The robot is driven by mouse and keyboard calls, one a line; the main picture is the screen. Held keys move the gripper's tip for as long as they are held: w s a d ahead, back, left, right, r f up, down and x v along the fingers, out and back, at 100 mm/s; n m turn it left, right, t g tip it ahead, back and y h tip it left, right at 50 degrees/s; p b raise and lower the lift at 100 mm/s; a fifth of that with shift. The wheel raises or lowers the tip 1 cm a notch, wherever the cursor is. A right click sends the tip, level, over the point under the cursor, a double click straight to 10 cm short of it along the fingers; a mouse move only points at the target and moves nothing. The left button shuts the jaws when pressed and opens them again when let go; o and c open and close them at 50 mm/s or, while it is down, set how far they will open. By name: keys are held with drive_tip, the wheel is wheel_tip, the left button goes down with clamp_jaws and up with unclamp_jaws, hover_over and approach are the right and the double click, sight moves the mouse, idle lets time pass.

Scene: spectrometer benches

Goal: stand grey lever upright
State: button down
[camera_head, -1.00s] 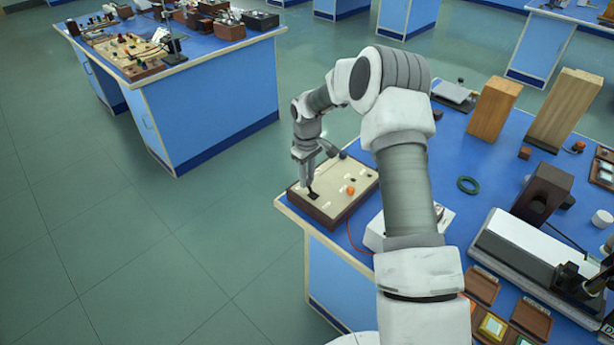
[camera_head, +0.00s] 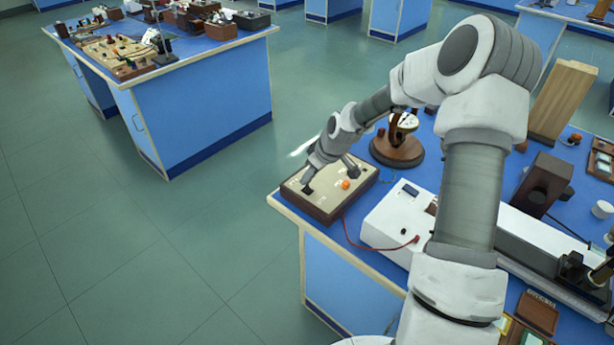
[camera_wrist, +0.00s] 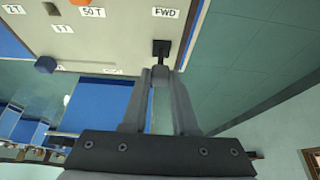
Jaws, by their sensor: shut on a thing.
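The lever stands on the cream top of a brown-sided control box (camera_head: 346,204) at the bench's near left corner. In the wrist view, its black square base (camera_wrist: 161,48) sits beside the FWD label (camera_wrist: 166,12) near the panel's edge. My gripper (camera_head: 307,188) is at the box's left part, slanting down to the left. In the wrist view, my gripper (camera_wrist: 161,74) is shut on the grey lever just beside that base. The fingers hide most of the lever, so its exact tilt cannot be told.
A white meter box (camera_head: 392,222) with a red cable stands to the right. A dial instrument (camera_head: 398,148) on a round brown base stands behind. Left of the bench is open floor.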

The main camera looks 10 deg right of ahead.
drive_tip(key=shift+s+d, duration=0.1)
idle(0.3)
drive_tip(key=c, duration=0.7)
unclamp_jaws()
drive_tip(key=p+v, duration=0.2)
drive_tip(key=v, duration=1.5)
drive_tip(key=shift+s+d, duration=0.25)
drive_tip(key=shift+s, duration=0.05)
